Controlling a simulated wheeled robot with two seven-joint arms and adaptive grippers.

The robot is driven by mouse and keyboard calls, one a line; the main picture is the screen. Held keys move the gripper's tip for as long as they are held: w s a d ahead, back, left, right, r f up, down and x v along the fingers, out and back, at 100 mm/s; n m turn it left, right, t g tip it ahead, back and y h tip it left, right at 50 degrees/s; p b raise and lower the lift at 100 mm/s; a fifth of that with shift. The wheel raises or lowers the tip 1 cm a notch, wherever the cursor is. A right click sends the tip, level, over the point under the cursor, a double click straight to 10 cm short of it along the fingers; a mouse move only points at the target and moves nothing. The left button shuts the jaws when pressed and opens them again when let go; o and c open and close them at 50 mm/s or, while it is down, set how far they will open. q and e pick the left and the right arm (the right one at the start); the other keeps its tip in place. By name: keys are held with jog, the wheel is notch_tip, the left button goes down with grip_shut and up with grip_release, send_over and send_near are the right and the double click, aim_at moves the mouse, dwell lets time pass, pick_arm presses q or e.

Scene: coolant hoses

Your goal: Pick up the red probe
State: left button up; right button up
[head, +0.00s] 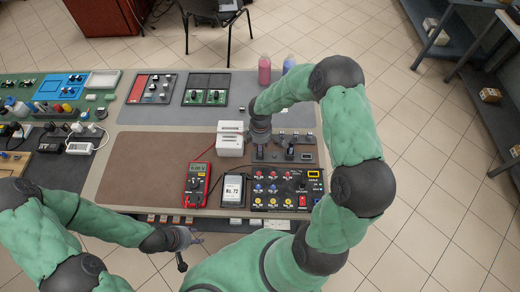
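A red multimeter (197,182) with a lit display lies near the front edge of the table. Thin leads run from it, one up toward the white boxes and one toward its right side. I cannot make out the red probe with certainty; it is too small or hidden. My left gripper (190,251) is in front of the table's front edge, below the multimeter, with its fingers spread and nothing seen between them. My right gripper (261,147) points down over a grey panel (298,154) right of the white boxes; its fingertips are too small to judge.
White boxes (230,144), a handheld display (233,188) and a black panel with coloured knobs (281,188) surround the multimeter. A brown mat (145,165) lies bare on the left. Red (264,70) and blue (289,65) bottles stand at the back.

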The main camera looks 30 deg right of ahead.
jog(key=c, duration=0.9)
jog(key=shift+o, duration=0.2)
jog(key=shift+r, duration=0.1)
notch_tip(320, 180, up, 10)
jog(key=shift+p, duration=0.75)
